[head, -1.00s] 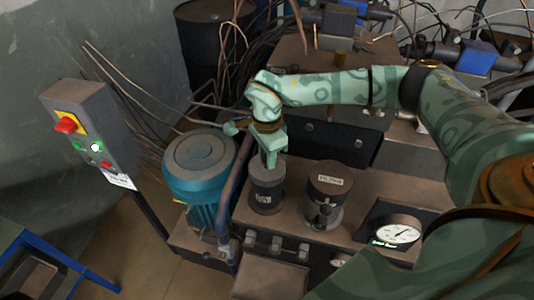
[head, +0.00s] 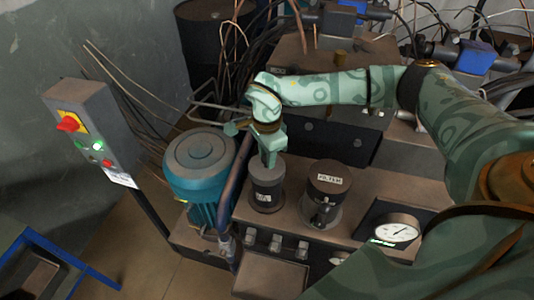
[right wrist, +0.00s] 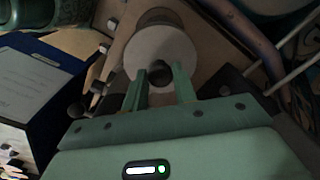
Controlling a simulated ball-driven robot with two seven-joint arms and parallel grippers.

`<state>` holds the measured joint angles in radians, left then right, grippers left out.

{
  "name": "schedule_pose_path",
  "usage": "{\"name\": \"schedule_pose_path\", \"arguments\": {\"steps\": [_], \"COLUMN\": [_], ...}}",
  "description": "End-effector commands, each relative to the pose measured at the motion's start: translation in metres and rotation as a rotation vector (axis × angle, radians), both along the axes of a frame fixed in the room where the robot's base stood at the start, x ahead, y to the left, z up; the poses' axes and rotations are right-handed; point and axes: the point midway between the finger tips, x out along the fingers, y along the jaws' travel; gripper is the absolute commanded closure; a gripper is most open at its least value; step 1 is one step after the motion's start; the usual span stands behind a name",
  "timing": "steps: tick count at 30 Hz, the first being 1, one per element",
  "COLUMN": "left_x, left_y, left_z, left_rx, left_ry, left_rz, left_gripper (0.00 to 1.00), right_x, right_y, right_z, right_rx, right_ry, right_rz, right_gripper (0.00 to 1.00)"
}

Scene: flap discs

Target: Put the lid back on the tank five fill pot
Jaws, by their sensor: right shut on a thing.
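The dark fill pot (head: 266,195) with a small pale label stands on the brown tank top (head: 290,218). My right gripper (head: 269,162) points down at the top of this pot. In the right wrist view my right gripper (right wrist: 160,78) is shut on the dark knob (right wrist: 159,71) of a round pale grey lid (right wrist: 155,46). In the head view the lid appears to be at the pot's mouth; I cannot tell whether it is fully seated. The gripper covers the knob there. My left gripper is not in view.
A dark filter pot (head: 327,190) stands close on the right, and a round gauge (head: 396,230) lies beyond it. A blue-green motor (head: 200,168) and a thick hose stand close on the left. A switch box (head: 92,130) is farther left.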

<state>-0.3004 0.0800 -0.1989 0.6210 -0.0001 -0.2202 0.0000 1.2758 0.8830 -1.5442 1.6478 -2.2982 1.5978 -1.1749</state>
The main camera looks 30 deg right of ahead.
Motion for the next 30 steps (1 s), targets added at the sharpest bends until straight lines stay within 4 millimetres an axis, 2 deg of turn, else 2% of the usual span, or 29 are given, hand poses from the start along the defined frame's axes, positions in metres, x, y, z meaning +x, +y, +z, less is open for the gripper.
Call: {"name": "schedule_pose_path", "arguments": {"steps": [17, 30], "left_x": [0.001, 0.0], "left_y": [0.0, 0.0], "left_z": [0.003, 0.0], "left_rx": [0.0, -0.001], "left_ry": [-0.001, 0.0], "left_rz": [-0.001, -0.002], "left_gripper": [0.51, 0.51], "right_x": [0.0, 0.0], "right_y": [0.0, 0.0], "right_z": [-0.002, -0.011], "right_rx": [0.0, 0.0], "right_ry": [0.0, 0.0], "right_rz": [0.0, 0.0], "right_gripper": [0.97, 0.97]}}
